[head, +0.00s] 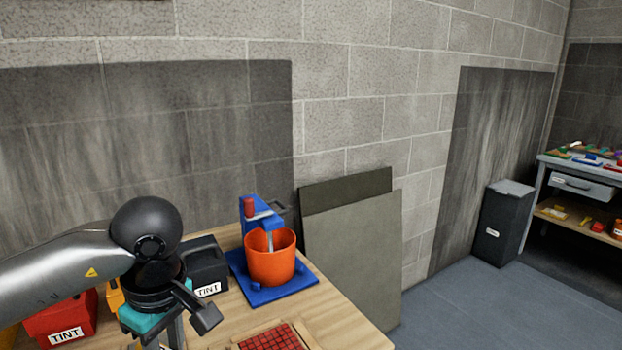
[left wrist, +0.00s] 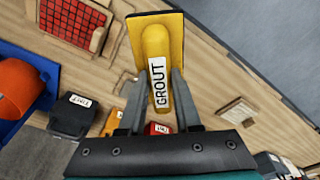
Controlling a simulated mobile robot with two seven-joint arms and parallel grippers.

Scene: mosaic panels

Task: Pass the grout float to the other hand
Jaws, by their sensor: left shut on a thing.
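The grout float (left wrist: 157,34) is a yellow tool with a flat rectangular plate and a rounded handle labelled GROUT, seen in the left wrist view. My left gripper (left wrist: 160,82) is shut on its handle, one finger on each side. The plate extends past the fingertips. In the head view my left arm comes in from the left and its wrist points down near the bottom edge. The fingertips and the float are out of that picture. My right gripper shows in neither view.
On the wooden table (head: 345,333) stand an orange bucket (head: 270,262) on a blue stand, a black TINT box (head: 207,268), a red TINT box (head: 62,320) and a red mosaic panel (head: 272,341). Grey boards (head: 357,250) lean on the wall beyond the table's right edge.

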